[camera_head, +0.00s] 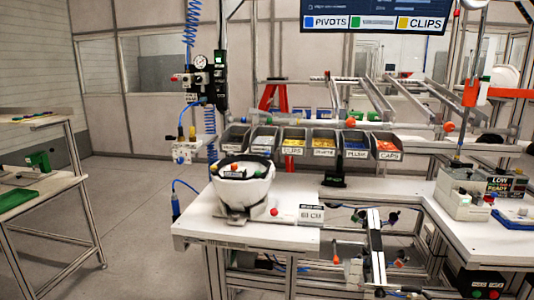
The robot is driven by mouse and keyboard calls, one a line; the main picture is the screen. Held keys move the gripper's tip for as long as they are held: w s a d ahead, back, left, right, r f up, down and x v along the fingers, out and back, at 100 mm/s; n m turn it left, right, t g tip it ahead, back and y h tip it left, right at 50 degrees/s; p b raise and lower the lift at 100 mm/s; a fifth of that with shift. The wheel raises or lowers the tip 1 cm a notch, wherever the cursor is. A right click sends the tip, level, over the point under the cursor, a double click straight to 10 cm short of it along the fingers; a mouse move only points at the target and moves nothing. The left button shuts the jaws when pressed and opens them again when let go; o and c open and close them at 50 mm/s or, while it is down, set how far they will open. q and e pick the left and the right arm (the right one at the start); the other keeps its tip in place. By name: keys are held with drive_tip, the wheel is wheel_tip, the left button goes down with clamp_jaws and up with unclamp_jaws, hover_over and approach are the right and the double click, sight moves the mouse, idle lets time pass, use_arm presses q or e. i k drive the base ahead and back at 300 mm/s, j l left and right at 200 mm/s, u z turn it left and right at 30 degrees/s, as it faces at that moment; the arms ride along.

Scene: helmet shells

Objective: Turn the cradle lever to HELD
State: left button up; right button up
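A white helmet shell (256,186) sits open side up in a dark cradle (231,212) on the white workbench top (199,229). Small coloured parts show inside the shell's opening. A red knob (274,211) stands at the cradle's right side; it may be the end of the cradle lever, but the lever arm and any HELD mark are too small to make out. A small label plate (311,213) stands to the right of the knob. Neither of my grippers is in view.
A row of labelled parts bins (323,146) stands behind the cradle. A side table (38,190) with a green tool is at far left. Open floor (135,200) lies between it and the workbench.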

sight(274, 212)
drive_tip(key=i+l+u, duration=0.2)
drive_tip(key=l, duration=0.25)
drive_tip(key=l+u, duration=0.2)
drive_tip(key=l, duration=0.25)
drive_tip(key=i+l+u, duration=0.25)
drive_tip(key=l, duration=0.25)
drive_tip(key=k, duration=0.1)
